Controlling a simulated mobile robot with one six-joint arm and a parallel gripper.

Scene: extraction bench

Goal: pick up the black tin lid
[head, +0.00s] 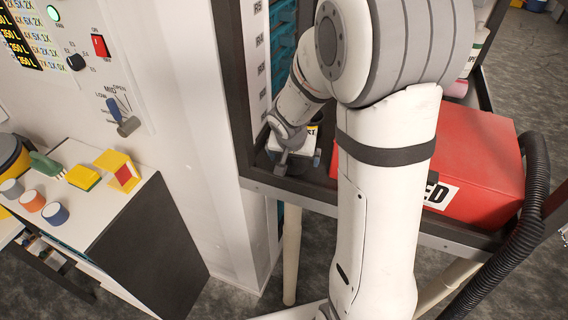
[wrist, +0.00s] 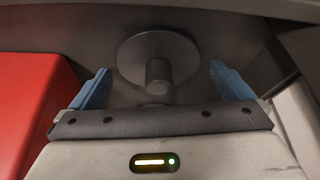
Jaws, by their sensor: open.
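The black tin lid (wrist: 157,57) is a dark grey round disc with a short cylindrical knob in its middle. In the wrist view it lies ahead of my gripper (wrist: 159,68), roughly centred between the two blue fingers. The fingers are wide apart with nothing held between them. The knob points toward the gripper, and I cannot tell the exact gap to it. In the head view my gripper (head: 286,158) reaches down into the shelf bay, and my arm hides much of that area. I cannot make out the lid clearly there.
A red box (head: 480,160) stands right of my arm on the dark-framed shelf; it also shows at the left of the wrist view (wrist: 32,100). A black corrugated hose (head: 533,195) hangs at the right. A white panel stands left, with a small cabinet (head: 95,205) holding several coloured items.

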